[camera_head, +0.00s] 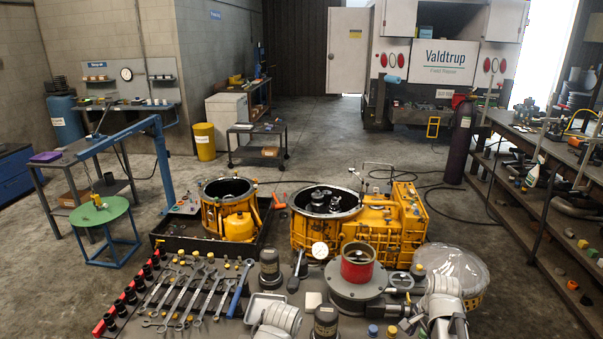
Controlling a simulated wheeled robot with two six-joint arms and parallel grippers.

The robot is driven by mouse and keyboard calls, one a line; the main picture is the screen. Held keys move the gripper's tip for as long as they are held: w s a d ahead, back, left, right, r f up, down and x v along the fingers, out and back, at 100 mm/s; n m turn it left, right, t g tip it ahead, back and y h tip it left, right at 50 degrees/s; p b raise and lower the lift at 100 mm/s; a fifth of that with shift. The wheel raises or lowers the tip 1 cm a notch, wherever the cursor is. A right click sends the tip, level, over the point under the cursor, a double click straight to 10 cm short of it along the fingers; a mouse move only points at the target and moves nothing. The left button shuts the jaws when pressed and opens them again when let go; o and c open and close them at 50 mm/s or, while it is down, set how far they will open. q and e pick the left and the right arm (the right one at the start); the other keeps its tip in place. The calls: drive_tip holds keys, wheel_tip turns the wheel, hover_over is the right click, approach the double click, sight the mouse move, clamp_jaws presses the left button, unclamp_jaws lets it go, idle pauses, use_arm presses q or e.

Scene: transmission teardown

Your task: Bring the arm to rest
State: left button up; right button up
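Two pale grey sections of my arms show low in the head view. My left arm (281,317) is at the bottom centre, left of a dark cylinder. No fingers of my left gripper can be made out. My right arm (444,306) is at the bottom right, beside the clear-covered round part. A small dark piece at its left side may be my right gripper, but its fingers are too small and overlapped to read. I see nothing clearly held by either arm.
The near bench holds wrenches (187,293), black sockets (130,295), dark cylinders (269,267), a red ring on a grey housing (357,291) and a clear-covered round part (462,268). Yellow transmission housings (385,225) stand beyond. The floor (330,150) behind is open.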

drive_tip(key=s+a+n+g, duration=0.1)
drive_tip(key=s+a+n, duration=0.4)
drive_tip(key=a+n, duration=0.4)
drive_tip(key=s+a+n+h, duration=0.1)
drive_tip(key=s+a+n, duration=0.4)
drive_tip(key=a+n, duration=0.4)
drive_tip(key=a, duration=0.7)
drive_tip(key=shift+s+g, duration=0.2)
drive_tip(key=shift+g, duration=0.2)
idle(0.6)
